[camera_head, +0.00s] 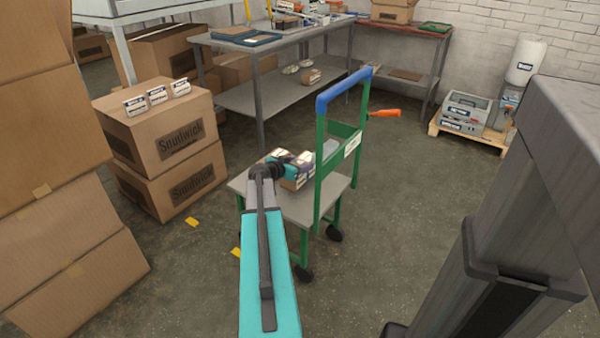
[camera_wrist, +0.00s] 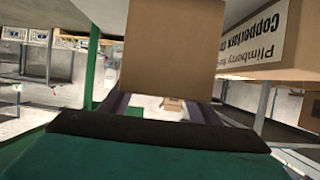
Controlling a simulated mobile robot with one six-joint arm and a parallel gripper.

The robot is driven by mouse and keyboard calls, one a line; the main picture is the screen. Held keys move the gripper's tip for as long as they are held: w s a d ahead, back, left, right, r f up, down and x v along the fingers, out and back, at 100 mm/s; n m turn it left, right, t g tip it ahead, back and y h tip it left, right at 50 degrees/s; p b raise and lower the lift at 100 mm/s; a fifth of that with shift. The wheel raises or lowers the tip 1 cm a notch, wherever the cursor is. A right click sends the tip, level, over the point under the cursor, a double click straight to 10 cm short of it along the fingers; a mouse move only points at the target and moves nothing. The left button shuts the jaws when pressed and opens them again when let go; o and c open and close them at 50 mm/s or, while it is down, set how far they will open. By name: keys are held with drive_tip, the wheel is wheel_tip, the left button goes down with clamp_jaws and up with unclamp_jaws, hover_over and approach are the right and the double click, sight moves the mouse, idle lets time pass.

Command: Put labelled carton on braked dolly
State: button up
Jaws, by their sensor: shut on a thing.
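The dolly has a grey deck (camera_head: 318,209), green frame, blue handle (camera_head: 344,90) and black wheels. An orange lever (camera_head: 385,113) sticks out to the right of its upright. My gripper (camera_head: 290,164) is over the deck, near the upright, shut on a small brown carton. The carton (camera_head: 294,185) shows pale label patches and is partly hidden by my gripper. In the wrist view the held carton (camera_wrist: 175,45) stands between the fingers with a plain brown face. I cannot tell whether it touches the deck. Another carton with a white printed label (camera_wrist: 262,42) is close on the right there.
Stacked Snudwick cartons (camera_head: 172,132) with small white-labelled items on top stand left. Larger cartons (camera_head: 40,110) fill the near left. A grey workbench (camera_head: 262,90) is behind the dolly. A pallet (camera_head: 470,137) with grey cases is at the back right. Floor is clear right of the dolly.

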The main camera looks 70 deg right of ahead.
idle(0.3)
drive_tip(key=shift+f+b, duration=0.5)
drive_tip(key=shift+f, duration=1.2)
drive_tip(key=shift+f, duration=0.15)
drive_tip(key=o, duration=1.4)
drive_tip(key=shift+a+r, duration=0.15)
drive_tip(key=shift+r, duration=0.05)
drive_tip(key=p+v, duration=0.1)
drive_tip(key=v, duration=1)
drive_tip(key=shift+a+r, duration=0.2)
drive_tip(key=shift+a, duration=0.1)
drive_tip(key=shift+w, duration=0.1)
